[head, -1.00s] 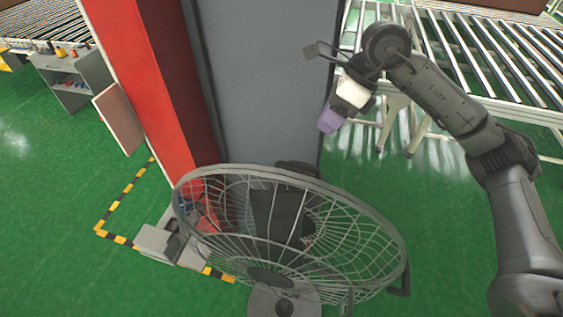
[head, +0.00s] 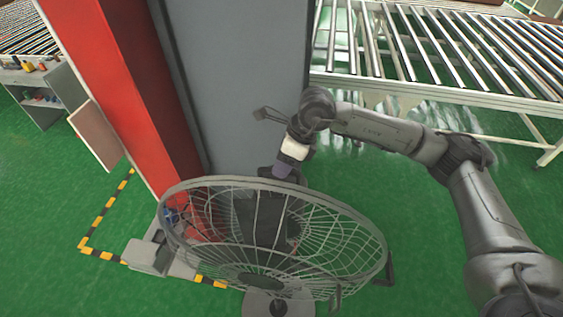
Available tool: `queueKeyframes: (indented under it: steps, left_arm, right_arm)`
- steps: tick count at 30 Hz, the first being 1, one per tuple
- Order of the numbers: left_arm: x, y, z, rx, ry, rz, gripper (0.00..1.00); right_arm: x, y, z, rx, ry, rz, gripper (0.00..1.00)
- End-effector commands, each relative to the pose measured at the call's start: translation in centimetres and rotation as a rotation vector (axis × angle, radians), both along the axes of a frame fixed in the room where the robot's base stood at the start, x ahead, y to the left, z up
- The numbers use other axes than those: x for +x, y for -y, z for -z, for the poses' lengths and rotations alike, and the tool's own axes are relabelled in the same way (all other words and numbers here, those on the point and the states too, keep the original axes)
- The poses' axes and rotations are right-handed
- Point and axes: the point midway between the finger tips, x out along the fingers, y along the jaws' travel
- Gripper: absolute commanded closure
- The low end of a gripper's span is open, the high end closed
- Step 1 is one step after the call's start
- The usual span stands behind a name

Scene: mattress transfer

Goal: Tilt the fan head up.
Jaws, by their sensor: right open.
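The fan (head: 345,218) has a round grey wire cage that leans back, its front face towards me, on a round grey base (head: 262,306). My left gripper is out of view.
A red and grey pillar (head: 235,80) stands right behind the fan. A roller conveyor (head: 430,95) is at the back right. A small grey shelf (head: 42,90) is at the left.

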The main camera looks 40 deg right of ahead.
Motion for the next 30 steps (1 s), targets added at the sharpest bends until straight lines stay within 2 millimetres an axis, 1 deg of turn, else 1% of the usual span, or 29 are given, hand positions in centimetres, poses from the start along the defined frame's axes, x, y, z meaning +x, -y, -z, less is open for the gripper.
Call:
queueKeyframes:
  steps: [6, 14, 27, 30]
  left_arm:
    - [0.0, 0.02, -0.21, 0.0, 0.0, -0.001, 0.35]
    - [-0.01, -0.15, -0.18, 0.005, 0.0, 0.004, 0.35]
    - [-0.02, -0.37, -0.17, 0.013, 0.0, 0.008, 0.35]
    - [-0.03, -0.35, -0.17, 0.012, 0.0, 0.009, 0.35]
  right_arm:
    - [0.15, -0.34, 0.78, 0.0, 0.0, 0.0, 0.6]
    - [0.16, -0.35, 0.84, 0.0, 0.0, 0.0, 0.6]
    - [0.15, -0.33, 0.8, 0.001, 0.001, 0.0, 1.0]
    - [0.15, -0.33, 0.8, 0.001, 0.001, 0.0, 1.0]
